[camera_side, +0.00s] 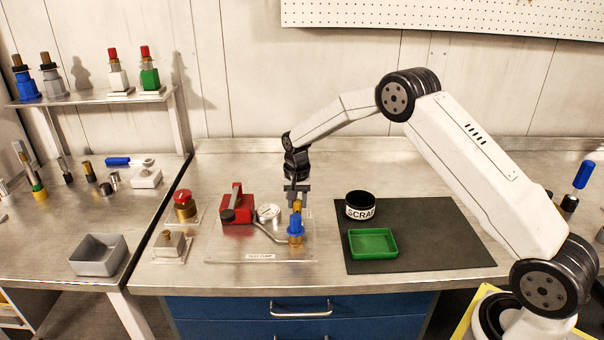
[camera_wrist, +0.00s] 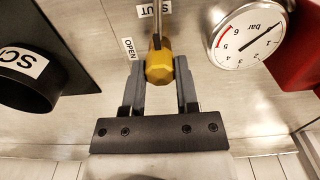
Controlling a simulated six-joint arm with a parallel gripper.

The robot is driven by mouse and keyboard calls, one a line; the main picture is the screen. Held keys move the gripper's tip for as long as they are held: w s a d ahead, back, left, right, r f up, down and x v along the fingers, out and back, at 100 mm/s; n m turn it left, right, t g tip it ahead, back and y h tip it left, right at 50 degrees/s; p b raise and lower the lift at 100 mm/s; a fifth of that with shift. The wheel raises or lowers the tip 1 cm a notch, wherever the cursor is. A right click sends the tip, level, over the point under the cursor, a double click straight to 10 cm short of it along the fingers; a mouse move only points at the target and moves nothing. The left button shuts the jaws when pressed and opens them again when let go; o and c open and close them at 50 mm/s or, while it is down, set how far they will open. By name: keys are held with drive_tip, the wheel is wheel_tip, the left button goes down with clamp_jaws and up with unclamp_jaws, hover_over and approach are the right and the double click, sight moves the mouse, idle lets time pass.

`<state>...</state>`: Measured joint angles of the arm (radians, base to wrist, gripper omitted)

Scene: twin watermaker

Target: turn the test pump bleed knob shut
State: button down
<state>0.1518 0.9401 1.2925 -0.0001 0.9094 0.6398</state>
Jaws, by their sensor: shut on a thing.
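The test pump stands on a clear plate (camera_side: 222,248) in the side view, with a red body (camera_side: 238,203) and a round white gauge (camera_side: 268,212). The brass bleed knob (camera_wrist: 159,70) sits between my fingers in the wrist view. My gripper (camera_side: 297,191) points down at the pump's right end, shut on the knob, above a blue fitting (camera_side: 295,224). In the wrist view, a label OPEN (camera_wrist: 128,48) lies left of the knob and a label SHUT (camera_wrist: 152,8) above it. A thin grey rod runs from the knob toward SHUT. The gauge (camera_wrist: 250,35) shows beside the knob.
A black SCRAP cup (camera_side: 360,205) and a green tray (camera_side: 373,243) are on the dark mat (camera_side: 432,225) to the right. A red-capped fitting (camera_side: 184,205) and a block (camera_side: 170,243) stand left of the pump. A grey bin (camera_side: 98,254) is farther left.

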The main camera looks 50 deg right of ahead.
sight(298, 203)
drive_tip(key=shift+r, duration=0.1)
idle(0.3)
drive_tip(key=shift+c, duration=1.8)
unclamp_jaws()
drive_tip(key=shift+r, duration=3.9)
drive_tip(key=shift+s+a+r, duration=0.15)
drive_tip(key=shift+s+a, duration=0.15)
drive_tip(key=shift+s, duration=0.15)
drive_tip(key=s+a+n+t, duration=0.1)
drive_tip(key=s+a+n, duration=0.3)
drive_tip(key=s, duration=0.9)
drive_tip(key=s+a+n+t, duration=0.1)
drive_tip(key=s+a+n, duration=0.3)
drive_tip(key=s, duration=0.9)
drive_tip(key=shift+s+f+n+t, duration=0.3)
drive_tip(key=shift+f+n, duration=0.1)
drive_tip(key=shift+n, duration=0.1)
